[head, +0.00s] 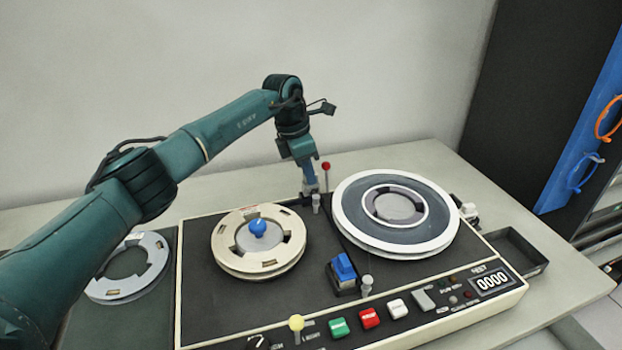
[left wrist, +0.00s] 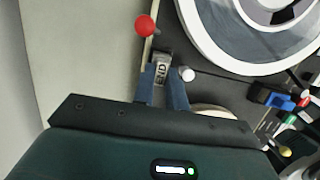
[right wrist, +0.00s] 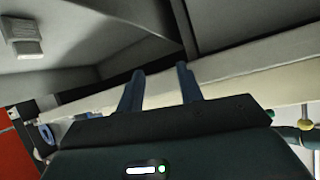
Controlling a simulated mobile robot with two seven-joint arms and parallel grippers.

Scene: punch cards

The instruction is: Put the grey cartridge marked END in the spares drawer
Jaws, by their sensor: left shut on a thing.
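The grey cartridge marked END (left wrist: 162,72) shows in the left wrist view between the fingertips of my left gripper (left wrist: 163,82). My left gripper is shut on it. In the head view my left gripper (head: 311,188) is low over the back edge of the tape deck, left of the large reel; the cartridge is hardly visible there. An open dark drawer or tray (head: 541,266) sticks out at the deck's right end; I cannot read a label on it. My right gripper (right wrist: 160,70) is open and empty in the right wrist view, and out of the head view.
A large white-rimmed reel (head: 351,228) and a cream reel (head: 226,256) sit on the deck (head: 205,315). A red-topped lever (head: 326,166) stands beside my left gripper. A blue block (head: 342,268) and several buttons are toward the front. The table behind is mostly clear.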

